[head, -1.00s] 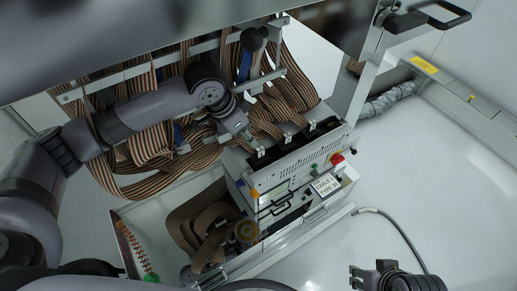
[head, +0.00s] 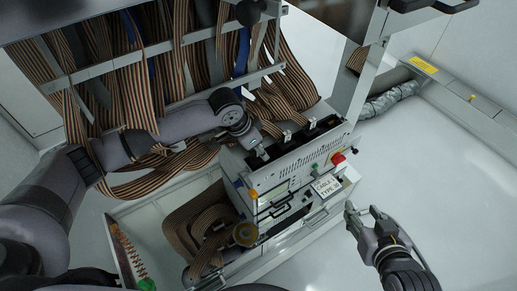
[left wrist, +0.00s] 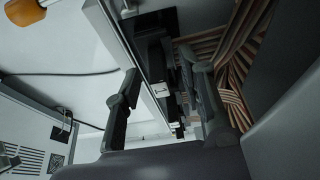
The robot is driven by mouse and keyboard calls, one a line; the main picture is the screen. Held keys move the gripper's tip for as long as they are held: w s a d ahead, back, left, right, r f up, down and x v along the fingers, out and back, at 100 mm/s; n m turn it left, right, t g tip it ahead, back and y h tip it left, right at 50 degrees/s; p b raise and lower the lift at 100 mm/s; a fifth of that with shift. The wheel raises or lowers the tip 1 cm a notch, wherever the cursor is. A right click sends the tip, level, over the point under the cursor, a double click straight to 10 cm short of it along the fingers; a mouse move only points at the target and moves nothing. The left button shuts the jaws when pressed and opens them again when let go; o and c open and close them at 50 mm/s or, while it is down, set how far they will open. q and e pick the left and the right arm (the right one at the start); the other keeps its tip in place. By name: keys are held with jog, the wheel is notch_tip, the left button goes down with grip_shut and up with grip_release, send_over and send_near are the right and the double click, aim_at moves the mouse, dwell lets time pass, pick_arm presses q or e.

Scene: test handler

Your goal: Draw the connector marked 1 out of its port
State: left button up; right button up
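The grey connector box (head: 300,155) stands in the middle of the head view, with dark ports and small white tags along its top. My left gripper (head: 260,154) reaches down to the left end of that row. In the left wrist view, a white tag marked 1 (left wrist: 162,90) shows between the fingers of my left gripper (left wrist: 159,62), beside a dark connector body (left wrist: 155,58). The fingers stand apart on either side; I cannot tell whether one touches it. My right gripper (head: 364,211) is open and empty, right of the box.
Striped ribbon cables (head: 130,80) hang from the rack behind and loop around my left arm. Coiled cable (head: 205,220) lies in an open tray at lower left. A red button (head: 338,158) sits on the box's right corner. The pale floor at right is clear.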

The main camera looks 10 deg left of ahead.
pick_arm(q)
jog(key=shift+c, duration=0.2)
grip_shut()
dwell(0.4)
